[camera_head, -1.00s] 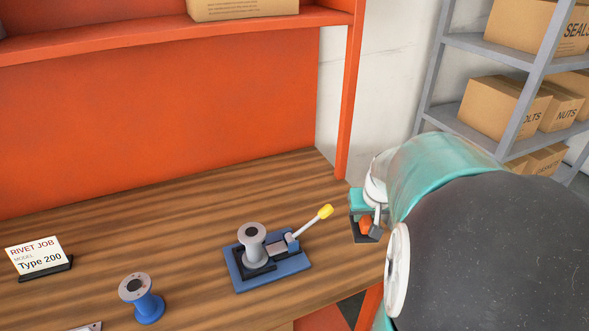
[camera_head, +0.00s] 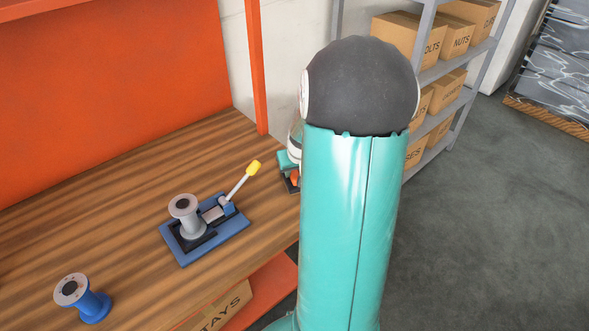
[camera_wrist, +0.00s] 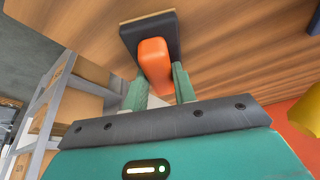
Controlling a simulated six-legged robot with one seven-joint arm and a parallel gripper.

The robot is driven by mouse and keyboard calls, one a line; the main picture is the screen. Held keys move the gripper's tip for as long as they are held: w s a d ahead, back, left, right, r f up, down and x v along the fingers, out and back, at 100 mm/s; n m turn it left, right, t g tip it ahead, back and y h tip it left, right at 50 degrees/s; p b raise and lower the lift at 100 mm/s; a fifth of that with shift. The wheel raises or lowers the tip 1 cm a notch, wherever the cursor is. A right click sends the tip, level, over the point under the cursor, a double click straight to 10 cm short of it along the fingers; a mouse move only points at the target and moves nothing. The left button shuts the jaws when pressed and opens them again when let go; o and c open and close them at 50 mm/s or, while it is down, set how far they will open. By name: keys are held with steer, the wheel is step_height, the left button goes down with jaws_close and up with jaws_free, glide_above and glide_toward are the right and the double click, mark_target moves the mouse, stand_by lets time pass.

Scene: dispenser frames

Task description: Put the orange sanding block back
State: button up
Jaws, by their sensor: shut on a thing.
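The orange sanding block (camera_wrist: 153,60) has an orange grip on a dark flat base and shows in the wrist view between my gripper's teal fingers (camera_wrist: 160,80). My gripper is shut on the orange grip. In the head view, my gripper (camera_head: 290,168) and a small part of the block (camera_head: 295,181) show at the right end of the wooden bench, partly hidden by my arm. The base is close to the bench top; I cannot tell whether it touches.
A blue fixture (camera_head: 225,238) with a grey spool (camera_head: 186,213) and a yellow-tipped lever (camera_head: 240,180) stands on the bench (camera_head: 120,190). A blue spool (camera_head: 92,305) stands nearer. An orange post (camera_head: 256,70) rises at the back. Shelves with boxes (camera_head: 408,38) stand beyond; the floor right is clear.

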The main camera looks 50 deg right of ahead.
steer(key=shift+f, duration=0.15)
steer(key=o, duration=0.9)
steer(key=shift+o, duration=0.2)
